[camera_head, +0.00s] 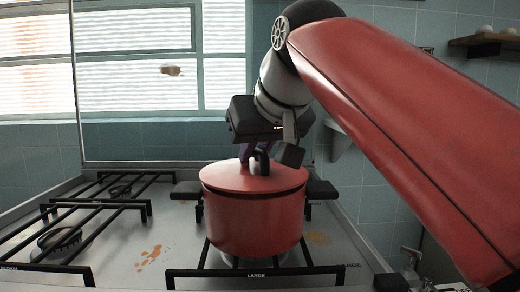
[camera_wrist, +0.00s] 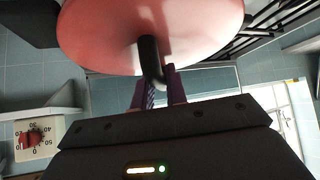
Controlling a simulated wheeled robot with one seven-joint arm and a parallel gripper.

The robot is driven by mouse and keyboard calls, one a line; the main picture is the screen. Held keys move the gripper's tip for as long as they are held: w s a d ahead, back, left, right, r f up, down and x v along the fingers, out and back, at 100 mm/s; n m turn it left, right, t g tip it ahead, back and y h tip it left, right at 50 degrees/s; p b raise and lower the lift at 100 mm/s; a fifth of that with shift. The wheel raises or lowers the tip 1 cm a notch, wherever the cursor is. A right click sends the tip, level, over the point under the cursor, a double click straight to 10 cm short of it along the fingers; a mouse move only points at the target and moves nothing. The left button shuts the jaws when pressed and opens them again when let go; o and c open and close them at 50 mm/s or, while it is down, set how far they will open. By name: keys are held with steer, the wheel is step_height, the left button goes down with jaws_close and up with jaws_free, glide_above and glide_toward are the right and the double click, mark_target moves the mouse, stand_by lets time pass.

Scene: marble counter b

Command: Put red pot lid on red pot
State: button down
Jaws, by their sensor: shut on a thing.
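The red pot (camera_head: 252,228) stands upright on the stove in the head view, with a black handle on each side. The red pot lid (camera_head: 224,178) lies about level over the pot's mouth and appears to rest on its rim; no clear gap shows. My gripper (camera_head: 257,158) is above the lid, its purple fingers shut on the lid's black loop handle. The wrist view shows the lid (camera_wrist: 105,30) and its handle (camera_wrist: 149,62) at the fingertips of my gripper (camera_wrist: 160,82). The pot's inside is hidden.
Black burner grates (camera_head: 85,222) cover the stove's left side, which is free of pots. Brown stains (camera_head: 149,256) mark the stove top. A tiled wall and a window (camera_head: 150,60) stand behind. A dial (camera_wrist: 34,138) shows in the wrist view.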

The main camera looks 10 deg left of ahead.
steer(key=shift+f+b, duration=0.4)
steer(key=shift+f, duration=0.15)
steer(key=c, duration=1.3)
jaws_free()
steer(key=shift+c, duration=0.2)
steer(key=shift+r, duration=0.1)
